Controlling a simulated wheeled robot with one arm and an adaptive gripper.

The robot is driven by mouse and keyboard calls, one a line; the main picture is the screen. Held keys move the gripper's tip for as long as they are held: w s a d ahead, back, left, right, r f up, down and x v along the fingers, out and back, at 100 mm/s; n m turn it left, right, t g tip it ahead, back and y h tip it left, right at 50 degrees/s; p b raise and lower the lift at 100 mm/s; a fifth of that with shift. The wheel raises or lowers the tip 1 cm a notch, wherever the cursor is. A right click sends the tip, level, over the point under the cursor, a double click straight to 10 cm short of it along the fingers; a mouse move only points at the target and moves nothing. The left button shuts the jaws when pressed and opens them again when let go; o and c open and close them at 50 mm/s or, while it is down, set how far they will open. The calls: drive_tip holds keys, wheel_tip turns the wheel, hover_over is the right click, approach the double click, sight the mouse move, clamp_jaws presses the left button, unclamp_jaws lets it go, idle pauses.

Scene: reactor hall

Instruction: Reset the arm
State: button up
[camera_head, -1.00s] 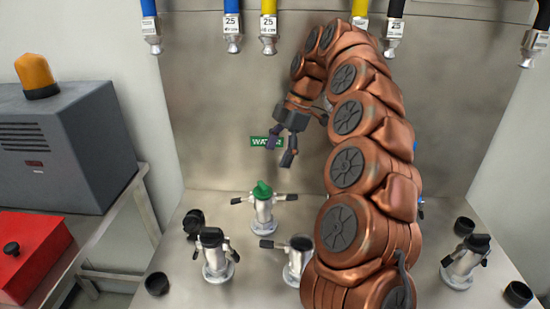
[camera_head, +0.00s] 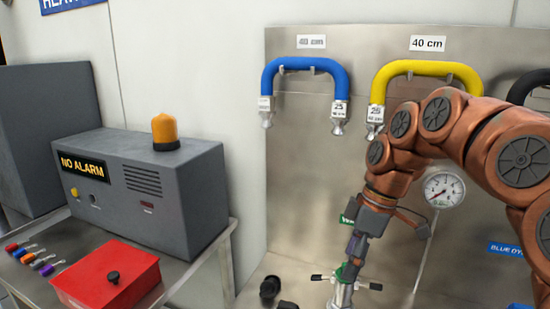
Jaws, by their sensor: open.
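My arm is copper-coloured and jointed, and it reaches in from the right side of the head view. My gripper (camera_head: 352,257) hangs at its end, pointing down, in front of the steel back panel (camera_head: 300,190). It is open and nothing shows between its fingers. Its fingertips overlap the green-topped fitting (camera_head: 342,293) in the picture; I cannot tell whether they touch it. The gripper and wrist also hide most of the green label behind them.
A blue hose (camera_head: 305,64) and a yellow hose (camera_head: 428,68) hang on the panel above a pressure gauge (camera_head: 444,190). At left, a bench holds a grey alarm box (camera_head: 150,190), a red box (camera_head: 107,275) and several coloured tags (camera_head: 30,256).

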drive_tip(key=s+d+f+m+h+p, duration=0.1)
drive_tip(key=s+f+m, duration=0.2)
drive_tip(key=s, duration=0.5)
drive_tip(key=s+d+f+m+h+p, duration=0.1)
drive_tip(key=s+f+m, duration=0.2)
drive_tip(key=s+m, duration=0.3)
drive_tip(key=s+d+f+m+g+h+p, duration=0.1)
drive_tip(key=s+f+m, duration=0.2)
drive_tip(key=s, duration=0.9)
drive_tip(key=shift+d+f+m+p, duration=0.2)
drive_tip(key=shift+m+p, duration=0.15)
drive_tip(key=shift+m, duration=0.65)
